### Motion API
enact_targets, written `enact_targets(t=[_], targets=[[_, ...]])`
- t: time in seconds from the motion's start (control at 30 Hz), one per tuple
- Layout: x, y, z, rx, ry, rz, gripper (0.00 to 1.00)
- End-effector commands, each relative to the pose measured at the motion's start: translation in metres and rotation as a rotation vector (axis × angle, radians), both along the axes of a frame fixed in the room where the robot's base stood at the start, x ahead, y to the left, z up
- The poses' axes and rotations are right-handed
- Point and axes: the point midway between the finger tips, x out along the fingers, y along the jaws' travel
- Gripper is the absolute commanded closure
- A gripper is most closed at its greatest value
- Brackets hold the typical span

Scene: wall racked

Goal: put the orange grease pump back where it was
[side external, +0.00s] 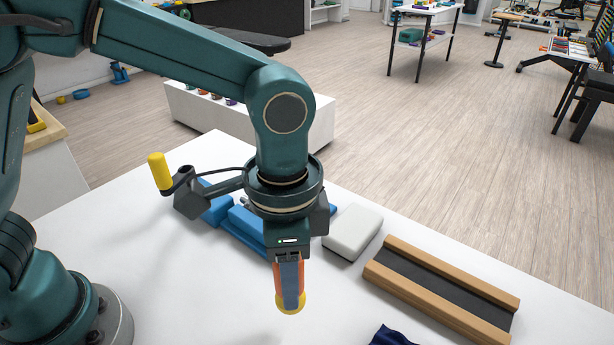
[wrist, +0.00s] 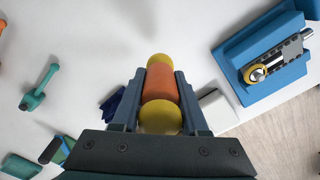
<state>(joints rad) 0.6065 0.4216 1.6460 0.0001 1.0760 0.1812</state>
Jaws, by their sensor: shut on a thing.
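The orange grease pump (wrist: 161,84) is a short orange cylinder with yellow ends. In the wrist view it sits between the two fingers of my gripper (wrist: 166,92), which are shut on it. In the side view my gripper (side external: 289,278) points down, and the pump's yellow lower end (side external: 291,303) sticks out below the fingers. The pump hangs roughly upright there, and the fingers hide much of its orange body. It appears to be held above the white table, but the exact height is unclear. I cannot make out an empty place for the pump.
Blue blocks (side external: 216,205) and a yellow-handled crank (side external: 160,172) stand behind my gripper. A white block (side external: 353,231) and a wooden channel with a dark bed (side external: 440,289) lie to the right. A dark blue cloth (side external: 390,337) lies in front. The table's front left is clear.

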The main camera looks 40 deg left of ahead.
Motion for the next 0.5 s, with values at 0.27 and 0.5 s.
enact_targets(t=[0.27, 0.5], targets=[[-0.007, -0.025, -0.017, 0.000, 0.000, 0.001, 1.00], [-0.007, -0.024, -0.049, 0.002, 0.002, 0.002, 1.00]])
